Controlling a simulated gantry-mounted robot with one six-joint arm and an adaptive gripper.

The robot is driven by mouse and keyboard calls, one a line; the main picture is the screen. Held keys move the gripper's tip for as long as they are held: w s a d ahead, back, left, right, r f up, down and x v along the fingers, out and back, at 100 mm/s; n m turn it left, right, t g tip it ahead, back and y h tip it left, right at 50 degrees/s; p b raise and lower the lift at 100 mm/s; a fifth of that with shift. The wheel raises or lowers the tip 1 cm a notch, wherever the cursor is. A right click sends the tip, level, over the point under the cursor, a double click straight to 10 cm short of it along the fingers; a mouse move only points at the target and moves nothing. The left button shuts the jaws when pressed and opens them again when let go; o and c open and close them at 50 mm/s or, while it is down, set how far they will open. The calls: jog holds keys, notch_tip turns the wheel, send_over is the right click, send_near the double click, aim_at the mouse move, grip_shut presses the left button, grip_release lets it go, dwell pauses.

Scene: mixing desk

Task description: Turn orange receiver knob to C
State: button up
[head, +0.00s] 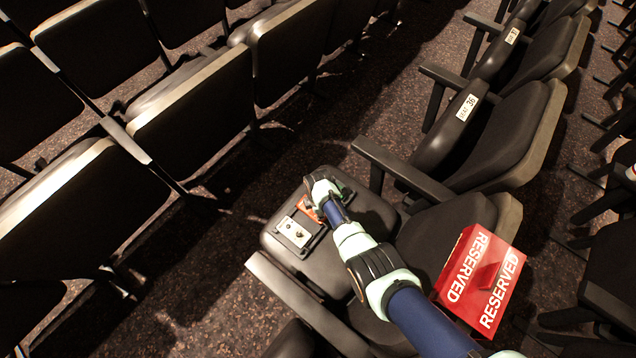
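A small orange device (308,208), which looks like the orange receiver, lies on a dark seat or padded surface (352,262). My arm covers much of it. Its knob and any letter marks are hidden or too small to make out. My gripper (320,188) is at the far end of the arm, right over or beside the orange device. Its fingers cannot be made out, so I cannot tell if it touches the knob or is open or shut.
A pale device (296,231) with dark knobs sits just in front of the orange one. A red RESERVED sign (480,277) stands on the seat to the right. Armrests (403,168) and seat rows flank the spot. The carpeted aisle (200,240) on the left is clear.

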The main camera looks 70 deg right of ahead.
grip_shut()
jog(key=shift+m, duration=0.3)
jog(key=m, duration=1.6)
jog(key=shift+g, duration=0.3)
jog(key=m+b, duration=0.1)
jog(key=m, duration=0.6)
jog(key=shift+w, duration=0.1)
